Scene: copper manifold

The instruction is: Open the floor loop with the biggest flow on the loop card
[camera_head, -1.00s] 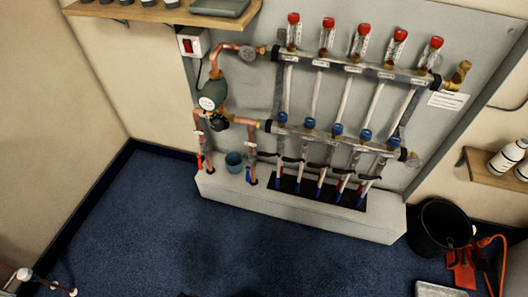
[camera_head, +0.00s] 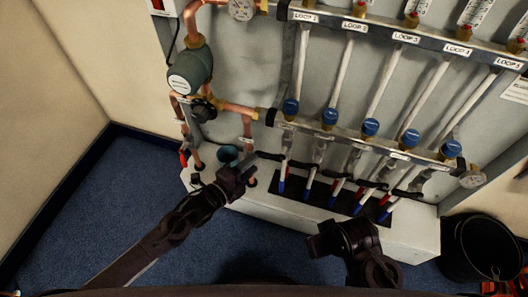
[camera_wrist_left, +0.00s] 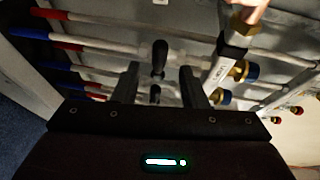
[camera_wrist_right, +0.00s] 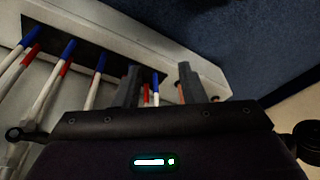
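The manifold's lower bar (camera_head: 345,133) carries a row of blue caps (camera_head: 370,127), with black lever handles (camera_head: 325,174) below. Loop labels (camera_head: 405,37) line the upper bar. The loop card (camera_head: 517,90) is cut off at the right edge, its writing unreadable. My left gripper (camera_head: 243,172) is near the leftmost lever. In the left wrist view, its fingers are apart (camera_wrist_left: 158,85), with black handles (camera_wrist_left: 160,57) seen between and beyond them; contact cannot be told. My right gripper (camera_head: 318,242) is in front of the white plinth. Its fingers (camera_wrist_right: 160,85) are apart and empty.
A green pump (camera_head: 189,72) with copper pipes is left of the bars. A teal cup (camera_head: 228,153) stands on the plinth (camera_head: 415,225) behind my left gripper. A black bucket (camera_head: 480,250) is at lower right. Blue floor at left is clear.

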